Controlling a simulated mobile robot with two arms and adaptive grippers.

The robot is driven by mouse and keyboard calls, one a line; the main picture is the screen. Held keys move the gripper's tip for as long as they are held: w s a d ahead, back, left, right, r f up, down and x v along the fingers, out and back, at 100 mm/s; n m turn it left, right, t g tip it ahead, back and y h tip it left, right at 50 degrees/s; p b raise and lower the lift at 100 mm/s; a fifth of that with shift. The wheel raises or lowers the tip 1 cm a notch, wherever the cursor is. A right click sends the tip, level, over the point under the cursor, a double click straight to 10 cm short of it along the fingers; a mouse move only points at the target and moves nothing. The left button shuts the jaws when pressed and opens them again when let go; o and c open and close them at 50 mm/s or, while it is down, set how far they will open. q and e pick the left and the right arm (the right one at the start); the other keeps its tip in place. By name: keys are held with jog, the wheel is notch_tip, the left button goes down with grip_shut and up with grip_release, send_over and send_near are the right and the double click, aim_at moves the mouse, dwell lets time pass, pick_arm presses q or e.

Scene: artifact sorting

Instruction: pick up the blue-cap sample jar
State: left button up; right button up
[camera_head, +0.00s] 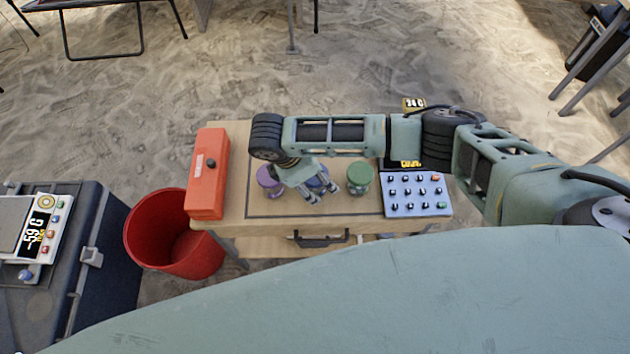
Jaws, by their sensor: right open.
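The blue-cap sample jar (317,184) stands on the small wooden table (235,205), mostly hidden under my right gripper. Only bits of its blue cap show between the fingers. My right gripper (324,194) is open and points down over the jar. I cannot tell whether the fingers touch it. A purple-cap jar (267,178) stands just left of the gripper, and a green-cap jar (360,177) stands just right of it. My left gripper is not in view.
An orange-red case (208,175) lies at the table's left edge. A device with knobs (417,194) sits at the right end. A red bin (172,232) stands on the sand at left, beside a dark case (98,240) with a scale (36,235) on it.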

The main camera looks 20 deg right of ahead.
jog(key=shift+c, duration=0.5)
jog(key=c, duration=1.2)
